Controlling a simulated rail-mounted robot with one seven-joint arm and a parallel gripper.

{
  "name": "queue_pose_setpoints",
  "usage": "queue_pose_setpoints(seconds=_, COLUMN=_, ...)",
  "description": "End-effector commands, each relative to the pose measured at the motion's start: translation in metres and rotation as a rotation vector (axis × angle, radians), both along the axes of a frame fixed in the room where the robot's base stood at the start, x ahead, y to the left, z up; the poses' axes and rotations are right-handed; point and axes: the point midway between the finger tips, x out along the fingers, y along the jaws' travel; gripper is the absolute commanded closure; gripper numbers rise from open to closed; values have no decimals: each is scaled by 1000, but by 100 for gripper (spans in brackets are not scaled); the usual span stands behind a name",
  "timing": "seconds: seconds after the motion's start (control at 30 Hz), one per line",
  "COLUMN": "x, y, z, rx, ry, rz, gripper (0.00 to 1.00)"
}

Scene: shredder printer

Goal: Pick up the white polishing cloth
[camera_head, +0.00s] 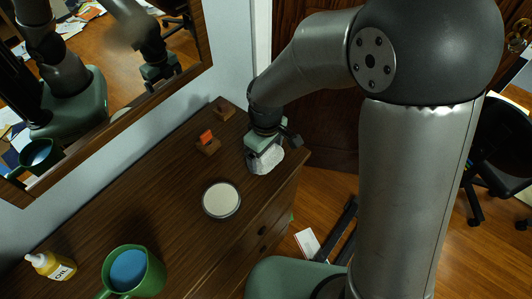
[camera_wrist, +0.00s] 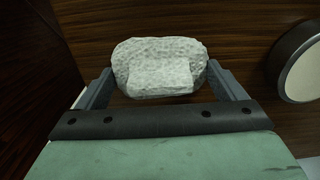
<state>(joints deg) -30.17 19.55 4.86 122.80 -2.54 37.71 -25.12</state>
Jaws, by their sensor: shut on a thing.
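The white polishing cloth (camera_head: 266,160) is a pale, rough-textured lump at the far right end of the brown dresser top (camera_head: 165,200). In the wrist view the cloth (camera_wrist: 160,68) sits between the two grey fingers of my gripper (camera_wrist: 165,88). My gripper (camera_head: 264,152) is shut on the cloth from above. In the head view the gripper hides part of the cloth. I cannot tell whether the cloth touches the dresser top or is just above it.
A round pale-topped tin (camera_head: 221,201) stands left of the cloth. Small wooden blocks, one with an orange piece (camera_head: 206,139), sit near the wall. A green mug (camera_head: 132,270) and yellow oil bottle (camera_head: 50,265) stand at the near left. A mirror (camera_head: 100,90) hangs behind.

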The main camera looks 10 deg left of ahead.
Motion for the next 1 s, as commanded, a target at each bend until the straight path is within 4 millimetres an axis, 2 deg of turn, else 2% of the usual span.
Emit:
queue_pose_setpoints(seconds=0.17, x=0, y=0, z=6, rx=0, ry=-1, rz=0, gripper=32)
queue_pose_setpoints(seconds=0.37, x=1, y=0, z=32, rx=1, ry=-4, rz=0, gripper=32)
queue_pose_setpoints(seconds=0.63, x=-50, y=-4, z=92, rx=4, ry=-8, rz=2, gripper=32)
queue_pose_setpoints(seconds=0.8, x=-93, y=-9, z=109, rx=1, ry=-5, rz=2, gripper=32)
queue_pose_setpoints(seconds=1.0, x=-126, y=-12, z=124, rx=-1, ry=-3, rz=2, gripper=32)
